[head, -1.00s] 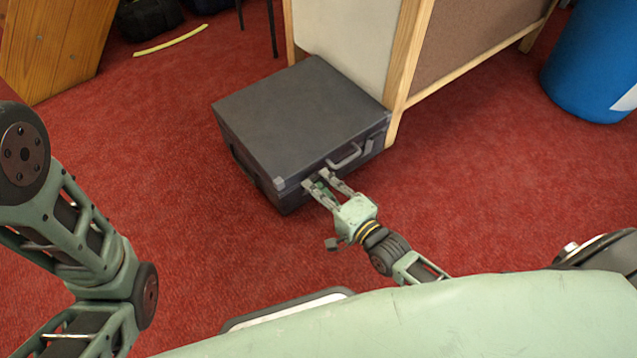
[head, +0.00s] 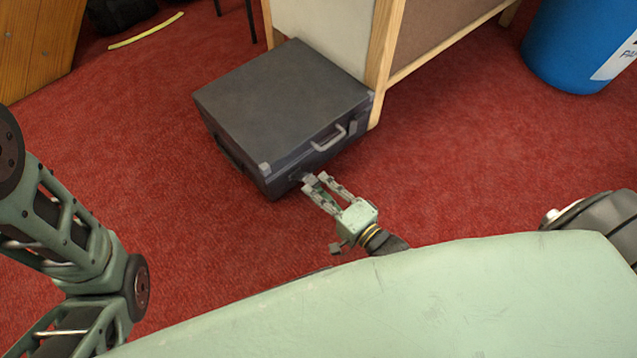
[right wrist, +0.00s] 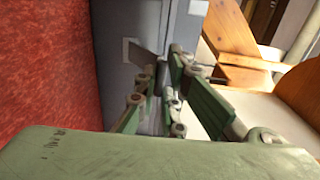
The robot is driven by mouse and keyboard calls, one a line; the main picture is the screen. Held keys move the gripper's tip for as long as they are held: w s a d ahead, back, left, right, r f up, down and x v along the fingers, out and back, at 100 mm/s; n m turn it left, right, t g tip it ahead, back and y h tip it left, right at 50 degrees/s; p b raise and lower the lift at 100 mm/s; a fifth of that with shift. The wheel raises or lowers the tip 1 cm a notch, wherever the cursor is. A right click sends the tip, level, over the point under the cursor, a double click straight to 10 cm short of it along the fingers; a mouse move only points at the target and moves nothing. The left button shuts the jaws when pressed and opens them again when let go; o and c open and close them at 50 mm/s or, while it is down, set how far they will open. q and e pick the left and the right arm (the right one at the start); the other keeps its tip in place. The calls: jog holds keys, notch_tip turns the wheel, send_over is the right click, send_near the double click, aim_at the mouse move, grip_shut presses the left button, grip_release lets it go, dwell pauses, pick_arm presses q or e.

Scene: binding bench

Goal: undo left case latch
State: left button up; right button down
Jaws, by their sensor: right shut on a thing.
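The dark grey case (head: 285,95) stands closed on the red carpet, its front with the handle (head: 329,138) facing me. Its left latch (head: 309,178) is low on the front, left of the handle, and appears swung out from the case. It also shows in the right wrist view (right wrist: 143,60) as a grey flap standing out from the case front. My right gripper (head: 317,180) is in front of the case with its fingertips shut on this latch flap; the fingers partly hide it. The right latch (head: 353,127) sits right of the handle. My left gripper is out of view.
A wood-framed panel unit (head: 385,60) stands directly behind and right of the case. A blue bin (head: 575,45) is at the upper right. A yellow strip (head: 146,31) lies on the carpet at the upper left. The carpet around the case front is clear.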

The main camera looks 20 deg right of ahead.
jog(key=shift+w+f, duration=0.2)
jog(key=c, duration=1.8)
grip_release()
jog(key=shift+a, duration=0.1)
jog(key=shift+c, duration=0.2)
jog(key=v, duration=0.7)
jog(key=shift+s, duration=0.25)
jog(key=shift+r, duration=0.1)
